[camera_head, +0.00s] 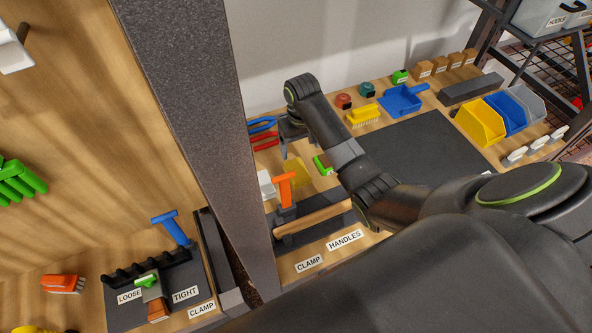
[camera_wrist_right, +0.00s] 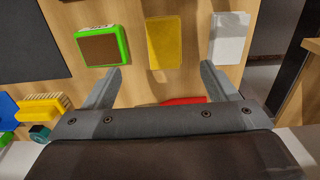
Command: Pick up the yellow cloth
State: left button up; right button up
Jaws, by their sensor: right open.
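The yellow cloth (camera_wrist_right: 164,42) lies flat on the wooden surface in the right wrist view, between a green-rimmed block and a white cloth-like piece. In the head view the yellow cloth (camera_head: 297,174) shows partly, just below my right gripper (camera_head: 293,150). In the wrist view my right gripper (camera_wrist_right: 163,69) is open and empty. Its two fingertips stand apart on either side of the cloth's near edge, and the cloth does not appear to be gripped. The exact height above the surface is hard to tell. My left gripper is not in view.
The green-rimmed block (camera_wrist_right: 102,45) and white piece (camera_wrist_right: 229,38) lie close on each side. Red-handled pliers (camera_head: 265,143), an orange clamp (camera_head: 286,189) and a yellow brush (camera_head: 363,115) are nearby. A steel post (camera_head: 205,120) stands left. The dark mat (camera_head: 425,147) is mostly clear.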

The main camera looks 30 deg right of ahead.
send_over(297, 168)
jog(key=s, duration=0.1)
notch_tip(297, 168, down, 4)
jog(key=shift+s+f, duration=0.1)
jog(key=shift+s, duration=0.05)
notch_tip(297, 168, down, 3)
jog(key=shift+f, duration=0.2)
jog(key=shift+w+f, duration=0.2)
jog(key=shift+f, duration=0.3)
notch_tip(297, 168, down, 3)
jog(key=shift+w+a, duration=0.1)
jog(key=shift+a, duration=0.05)
jog(key=shift+f, duration=0.55)
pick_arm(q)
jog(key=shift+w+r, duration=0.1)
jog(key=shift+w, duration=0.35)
